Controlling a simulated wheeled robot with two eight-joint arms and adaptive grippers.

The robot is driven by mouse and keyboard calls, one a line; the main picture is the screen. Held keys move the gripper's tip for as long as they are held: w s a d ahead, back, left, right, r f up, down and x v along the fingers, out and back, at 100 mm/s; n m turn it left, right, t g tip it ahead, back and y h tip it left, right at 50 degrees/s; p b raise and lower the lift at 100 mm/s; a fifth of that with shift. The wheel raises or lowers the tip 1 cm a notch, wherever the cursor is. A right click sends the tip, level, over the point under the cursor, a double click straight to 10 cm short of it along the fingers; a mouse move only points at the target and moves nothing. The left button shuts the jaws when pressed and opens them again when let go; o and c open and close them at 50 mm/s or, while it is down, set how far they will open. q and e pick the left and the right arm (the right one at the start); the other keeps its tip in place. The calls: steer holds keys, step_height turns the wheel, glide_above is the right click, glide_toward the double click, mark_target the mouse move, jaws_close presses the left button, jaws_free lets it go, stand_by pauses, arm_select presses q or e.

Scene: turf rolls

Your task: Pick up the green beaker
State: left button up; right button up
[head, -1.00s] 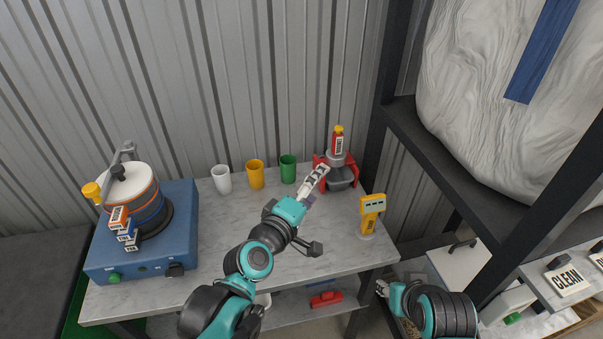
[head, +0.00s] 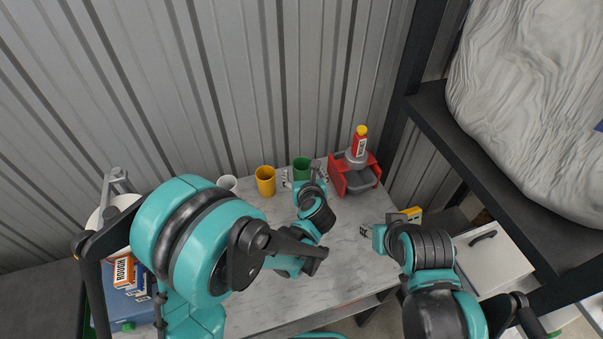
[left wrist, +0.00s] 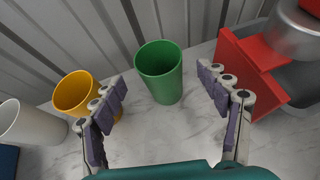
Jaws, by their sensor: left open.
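The green beaker (head: 302,166) stands upright on the marble-topped bench, the rightmost of three beakers in a row by the corrugated wall. In the left wrist view the green beaker (left wrist: 160,72) is upright and empty, ahead of and between the fingers. My left gripper (head: 304,180) is open, its fingers on either side of the beaker's near side; the left wrist view shows the open fingers (left wrist: 164,92) with gaps to the beaker. My right gripper (head: 369,231) is over the bench's right end; its finger opening is too small to tell.
The yellow beaker (head: 265,181) is close to my left finger, and the white beaker (head: 228,184) stands farther left. A red holder (head: 341,178) with a grey bowl and a bottle is right of the green beaker. Blue equipment (head: 122,306) is at the left.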

arm_select(q)
steer(key=x, duration=0.1)
steer(key=b+x, duration=0.1)
steer(key=x, duration=0.2)
steer(key=shift+w+r, duration=0.2)
steer(key=shift+w, duration=0.15)
steer(key=shift+r, duration=0.1)
steer(key=shift+s, duration=0.1)
steer(key=c, duration=1.3)
steer(key=shift+r, duration=0.1)
